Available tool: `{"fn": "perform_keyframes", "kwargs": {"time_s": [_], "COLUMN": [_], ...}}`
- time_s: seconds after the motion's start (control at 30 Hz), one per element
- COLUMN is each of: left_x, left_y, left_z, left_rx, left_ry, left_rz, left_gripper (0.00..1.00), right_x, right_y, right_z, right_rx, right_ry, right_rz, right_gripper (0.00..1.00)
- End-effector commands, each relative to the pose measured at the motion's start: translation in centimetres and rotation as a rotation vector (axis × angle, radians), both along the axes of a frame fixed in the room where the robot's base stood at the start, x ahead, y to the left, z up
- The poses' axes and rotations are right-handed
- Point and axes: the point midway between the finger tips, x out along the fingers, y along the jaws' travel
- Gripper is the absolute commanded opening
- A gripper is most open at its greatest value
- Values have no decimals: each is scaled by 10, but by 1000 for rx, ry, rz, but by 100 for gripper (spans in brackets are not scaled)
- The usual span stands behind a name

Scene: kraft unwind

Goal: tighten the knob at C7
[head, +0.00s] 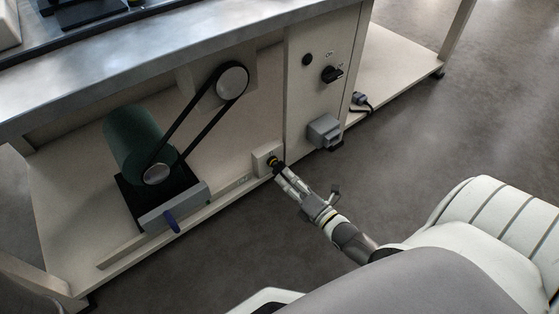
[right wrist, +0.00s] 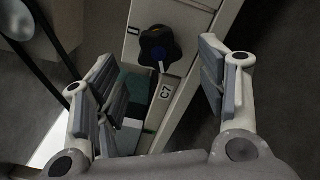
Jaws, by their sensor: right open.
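The knob at C7 is a dark, lobed star knob (right wrist: 160,47) on a cream block, with a small white mark at its lower edge. The C7 label (right wrist: 165,93) shows just below it in the right wrist view. In the head view the knob (head: 273,161) sits on the block at the lower front of the bench, its yellow part showing. My right gripper (head: 281,173) is right in front of it. In the right wrist view its open fingers (right wrist: 157,66) stand left and right of the knob, apart from it. My left gripper is out of view.
A green motor (head: 132,136) with a black belt (head: 197,118) stands left on the lower shelf. A blue-handled part (head: 171,219) sits before it. A control panel (head: 318,75) with a dark switch and a grey box (head: 323,131) are right of the knob. The floor in front is clear.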

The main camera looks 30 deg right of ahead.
Motion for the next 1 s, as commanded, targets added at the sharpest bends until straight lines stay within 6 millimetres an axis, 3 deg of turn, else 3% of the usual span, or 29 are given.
{"fn": "perform_keyframes", "kwargs": {"time_s": [0.1, 0.3, 0.7, 1.0], "left_x": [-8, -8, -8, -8], "left_y": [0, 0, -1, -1], "left_z": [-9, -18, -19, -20], "left_rx": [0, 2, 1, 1], "left_ry": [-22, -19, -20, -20], "left_rz": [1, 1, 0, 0], "left_gripper": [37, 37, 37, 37], "right_x": [23, 43, 49, 49], "right_y": [2, 3, 4, 4], "right_z": [-4, -2, 0, 0], "right_rx": [-1, -1, -1, -1], "right_ry": [-4, -1, 0, 0], "right_rz": [2, 0, 0, 0], "right_gripper": [65, 65, 64, 26]}}
